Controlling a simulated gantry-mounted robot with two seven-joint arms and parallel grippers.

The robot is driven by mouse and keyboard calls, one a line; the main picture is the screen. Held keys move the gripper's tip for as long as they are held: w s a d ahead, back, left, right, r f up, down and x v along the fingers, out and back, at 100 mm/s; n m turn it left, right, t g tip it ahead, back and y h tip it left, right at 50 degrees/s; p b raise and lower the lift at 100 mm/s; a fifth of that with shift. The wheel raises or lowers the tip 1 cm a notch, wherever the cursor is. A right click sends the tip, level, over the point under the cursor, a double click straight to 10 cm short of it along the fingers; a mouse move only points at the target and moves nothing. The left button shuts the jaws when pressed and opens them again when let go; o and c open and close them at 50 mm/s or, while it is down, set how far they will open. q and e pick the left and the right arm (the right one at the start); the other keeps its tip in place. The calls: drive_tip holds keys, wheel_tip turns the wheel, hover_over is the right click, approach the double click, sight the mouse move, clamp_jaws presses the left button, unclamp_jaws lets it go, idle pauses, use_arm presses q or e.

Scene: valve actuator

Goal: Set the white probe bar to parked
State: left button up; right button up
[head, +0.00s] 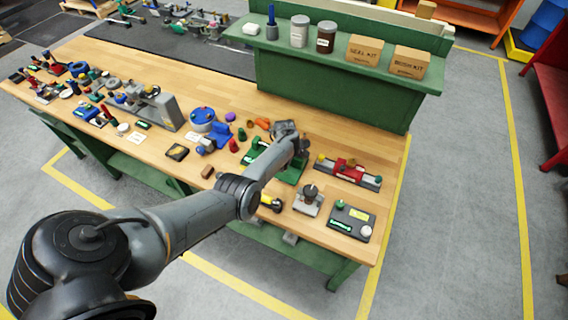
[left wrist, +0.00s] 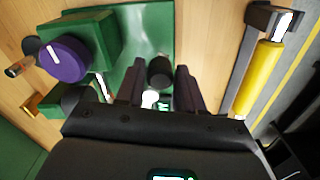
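My left gripper (left wrist: 160,72) is open in the left wrist view, its two dark fingers apart on either side of a black round knob (left wrist: 159,71). I cannot tell whether they touch it. A small white rounded piece (left wrist: 150,98) shows between the finger bases; I cannot tell whether it is the white probe bar. The knob is over a green plate (left wrist: 150,25), beside a green block (left wrist: 75,38) with a purple dial (left wrist: 62,59). In the head view, my left arm covers much of the green fixture (head: 290,172), and its fingertips are not clear. My right gripper is not in view.
A yellow cylinder (left wrist: 257,80) lies right of my fingers in the left wrist view. In the head view, a red-and-grey fixture (head: 348,171), a knobbed stand (head: 308,200) and a dark control box (head: 350,221) stand to the right. A green shelf (head: 330,90) rises behind.

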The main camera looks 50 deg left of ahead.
use_arm(q)
drive_tip(key=shift+o, duration=1.2)
drive_tip(key=shift+r, duration=0.15)
wheel_tip(320, 180, up, 9)
drive_tip(key=shift+r+p, duration=0.1)
drive_tip(key=shift+p, duration=1.1)
drive_tip(key=shift+r, duration=0.7)
